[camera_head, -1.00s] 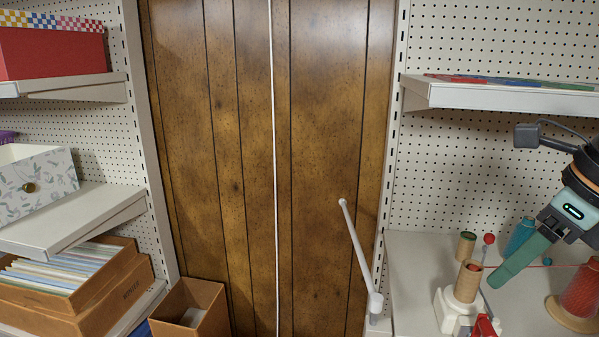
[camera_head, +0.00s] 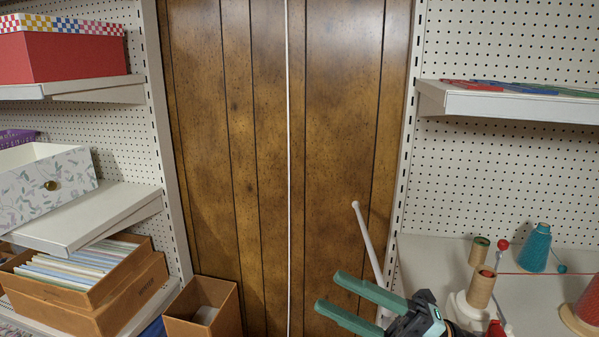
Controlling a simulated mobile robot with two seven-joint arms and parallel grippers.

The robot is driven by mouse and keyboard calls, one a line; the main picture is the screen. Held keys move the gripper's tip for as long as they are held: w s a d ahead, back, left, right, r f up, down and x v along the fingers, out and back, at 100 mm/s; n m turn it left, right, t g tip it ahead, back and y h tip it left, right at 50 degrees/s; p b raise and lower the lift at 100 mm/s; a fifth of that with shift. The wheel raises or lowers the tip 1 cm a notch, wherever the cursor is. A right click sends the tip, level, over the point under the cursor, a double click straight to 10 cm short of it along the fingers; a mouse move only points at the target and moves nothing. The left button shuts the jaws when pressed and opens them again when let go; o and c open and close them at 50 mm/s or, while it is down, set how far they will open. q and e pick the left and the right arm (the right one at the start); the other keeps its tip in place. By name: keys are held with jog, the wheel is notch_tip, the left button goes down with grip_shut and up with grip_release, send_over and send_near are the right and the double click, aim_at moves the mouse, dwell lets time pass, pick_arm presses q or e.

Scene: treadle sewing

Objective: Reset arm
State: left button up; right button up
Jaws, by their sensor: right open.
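My right gripper (camera_head: 345,298) is at the lower middle right, in front of the wood panelling. Its two green fingers point left and stand apart, with nothing between them. It hides the lower part of a white rod (camera_head: 368,241) that leans by the panel's right edge. My left gripper is not in view.
At the right, a white shelf (camera_head: 440,255) holds cardboard spools (camera_head: 481,288), a teal thread cone (camera_head: 536,248) and a red thread cone (camera_head: 587,304). A red thread runs across there. At the left, shelves hold a floral drawer (camera_head: 45,188), file boxes (camera_head: 95,308) and a red box (camera_head: 65,50). An open brown box (camera_head: 205,310) stands low down.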

jog(key=w+d+f+m+t+h, duration=0.1)
jog(key=d+f+m+t+h, duration=0.3)
jog(key=f+m, duration=0.4)
jog(key=w+d+f+m+t+h, duration=0.1)
jog(key=d+f+m+t+h, duration=0.1)
jog(key=f+m+t+h, duration=0.45)
jog(key=w+d+f+m+t+h, duration=0.1)
jog(key=d+f+m+t+h, duration=0.15)
jog(key=f+m+h, duration=0.55)
jog(key=s+d+f+m+g+h, duration=0.1)
jog(key=s+f+m+g, duration=0.3)
jog(key=s+f, duration=0.4)
jog(key=s+d+f+m+g+h, duration=0.1)
jog(key=s+f+m+g, duration=0.3)
jog(key=s+f, duration=0.4)
notch_tip(320, 180, down, 6)
jog(key=shift+s+d+r+p, duration=0.2)
jog(key=shift+s+p, duration=0.05)
jog(key=shift+p, duration=0.15)
